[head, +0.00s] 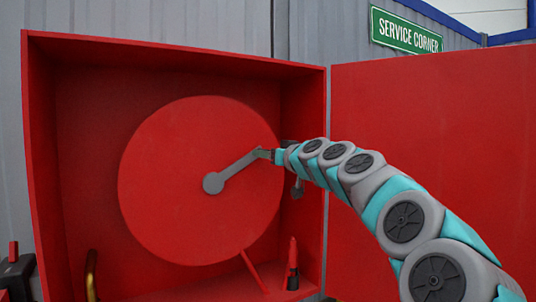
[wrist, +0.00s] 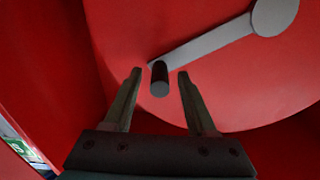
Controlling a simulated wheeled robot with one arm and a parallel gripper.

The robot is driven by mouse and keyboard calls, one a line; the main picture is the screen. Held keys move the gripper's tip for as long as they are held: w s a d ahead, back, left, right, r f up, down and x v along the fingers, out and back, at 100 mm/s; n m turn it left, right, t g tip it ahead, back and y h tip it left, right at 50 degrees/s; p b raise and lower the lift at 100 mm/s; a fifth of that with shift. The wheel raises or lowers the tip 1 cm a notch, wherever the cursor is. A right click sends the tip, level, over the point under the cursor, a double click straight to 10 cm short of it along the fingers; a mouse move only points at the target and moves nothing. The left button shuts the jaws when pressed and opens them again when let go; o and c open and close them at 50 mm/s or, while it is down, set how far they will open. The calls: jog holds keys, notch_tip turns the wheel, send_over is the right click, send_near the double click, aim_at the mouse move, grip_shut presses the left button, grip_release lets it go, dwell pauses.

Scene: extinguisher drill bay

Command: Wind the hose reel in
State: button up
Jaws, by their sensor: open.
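The hose reel (head: 170,150) is a large red disc inside an open red cabinet. A grey crank arm (head: 238,168) runs from its hub up and to the right in the head view. In the wrist view the crank arm (wrist: 215,43) ends in a short dark handle (wrist: 159,80). My gripper (wrist: 158,75) is open, with one finger on each side of the handle and a visible gap to both. In the head view my gripper (head: 268,154) is at the crank's outer end and the handle is hidden. No hose is visible on the disc's face.
The red cabinet (head: 40,150) has walls close around the reel. Its open door (head: 430,150) spreads to the right. A small red object with a dark base (head: 292,270) stands at the cabinet's lower right. A brass-coloured curved piece (head: 91,275) is at lower left.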

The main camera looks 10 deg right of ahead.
jog(key=shift+c, duration=0.3)
grip_shut()
dwell(1.0)
